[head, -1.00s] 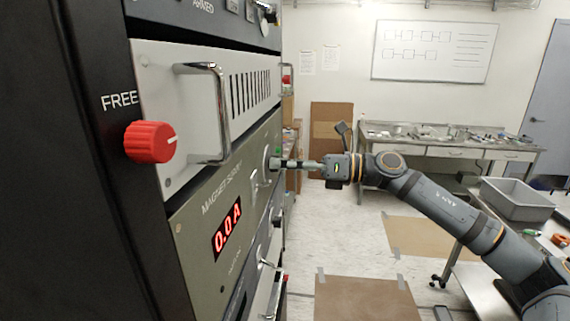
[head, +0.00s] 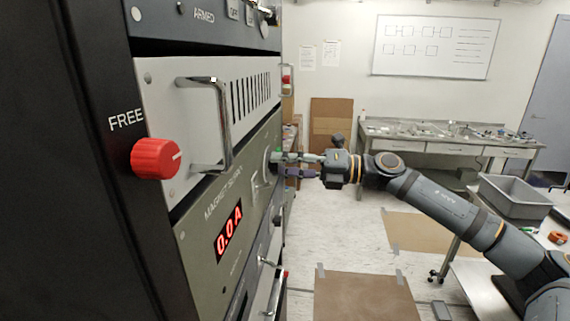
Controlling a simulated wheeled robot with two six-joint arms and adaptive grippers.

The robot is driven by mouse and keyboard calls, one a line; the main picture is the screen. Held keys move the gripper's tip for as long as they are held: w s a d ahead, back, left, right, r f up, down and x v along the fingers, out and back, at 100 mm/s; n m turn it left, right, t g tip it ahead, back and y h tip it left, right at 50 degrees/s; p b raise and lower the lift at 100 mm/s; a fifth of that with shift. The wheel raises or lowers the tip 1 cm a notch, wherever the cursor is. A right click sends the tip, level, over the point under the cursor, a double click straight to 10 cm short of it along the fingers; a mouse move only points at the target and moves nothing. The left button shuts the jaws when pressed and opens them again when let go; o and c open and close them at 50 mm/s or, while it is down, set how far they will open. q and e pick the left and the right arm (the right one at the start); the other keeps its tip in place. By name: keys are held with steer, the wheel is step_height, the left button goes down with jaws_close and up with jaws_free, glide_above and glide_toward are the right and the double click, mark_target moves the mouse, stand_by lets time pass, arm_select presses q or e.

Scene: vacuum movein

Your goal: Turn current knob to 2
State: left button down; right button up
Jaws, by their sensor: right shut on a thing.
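The magnet supply panel (head: 202,245) is on the rack at the left, with a red display (head: 228,231) that reads 0.0 A. The current knob (head: 267,160) is at the panel's far right end, seen edge-on and partly hidden by the fingers. My right gripper (head: 279,164) reaches the panel from the right and is shut on the current knob. Its two fingers sit one above the other in this view. The knob's pointer and scale cannot be read from here. My left gripper is not in view.
A red knob (head: 155,159) beside the word FREE and a metal handle (head: 222,125) stick out from the rack nearer to me. A workbench (head: 450,147) stands at the back. A grey bin (head: 514,197) is on a table at the right.

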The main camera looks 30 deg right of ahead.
steer(key=shift+r, duration=0.1)
stand_by(0.4)
steer(key=o, duration=1.2)
steer(key=shift+c, duration=0.2)
